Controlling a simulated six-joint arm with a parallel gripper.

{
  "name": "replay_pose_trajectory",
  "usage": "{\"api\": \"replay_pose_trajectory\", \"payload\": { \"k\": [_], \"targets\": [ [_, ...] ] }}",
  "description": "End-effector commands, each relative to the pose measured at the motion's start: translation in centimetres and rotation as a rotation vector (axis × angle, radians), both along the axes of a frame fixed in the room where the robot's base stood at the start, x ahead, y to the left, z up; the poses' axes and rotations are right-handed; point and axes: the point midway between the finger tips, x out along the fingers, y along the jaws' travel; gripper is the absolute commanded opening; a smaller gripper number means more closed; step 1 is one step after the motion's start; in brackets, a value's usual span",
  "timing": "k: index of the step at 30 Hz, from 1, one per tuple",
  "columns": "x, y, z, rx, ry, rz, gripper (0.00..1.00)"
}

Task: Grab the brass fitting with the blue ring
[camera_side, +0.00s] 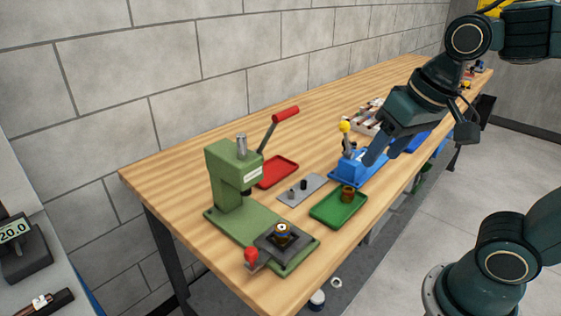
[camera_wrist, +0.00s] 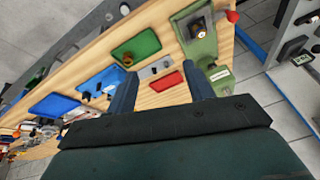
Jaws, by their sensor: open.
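The brass fitting with a blue ring (camera_side: 282,234) sits upright on the black block of the green press, at the near end of the bench. In the wrist view the fitting (camera_wrist: 197,27) is small at the top, on the press base. My gripper (camera_side: 372,158) is open and empty above the bench, well to the right of the fitting and higher, near a blue fixture. In the wrist view its two fingers (camera_wrist: 163,90) stand wide apart with bench between them.
The green press (camera_side: 232,180) has a raised red-handled lever (camera_side: 284,116) and a red knob (camera_side: 251,255). A green tray (camera_side: 326,211) holds a plain brass piece (camera_side: 347,194). A grey plate (camera_side: 302,190), red tray (camera_side: 277,172) and blue fixture (camera_side: 368,171) are nearby.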

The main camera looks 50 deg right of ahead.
Motion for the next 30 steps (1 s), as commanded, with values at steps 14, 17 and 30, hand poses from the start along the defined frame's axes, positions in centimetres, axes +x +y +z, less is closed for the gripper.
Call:
{"api": "replay_pose_trajectory", "payload": {
  "k": [14, 17, 30],
  "targets": [
    [7.9, 4.8, -1.1, 0.135, 0.221, -0.457, 0.52],
    [9.4, 6.0, -1.8, 0.144, 0.262, -0.559, 0.52],
    [13.4, 10.1, -4.8, 0.143, 0.361, -0.879, 0.52]
  ]
}}
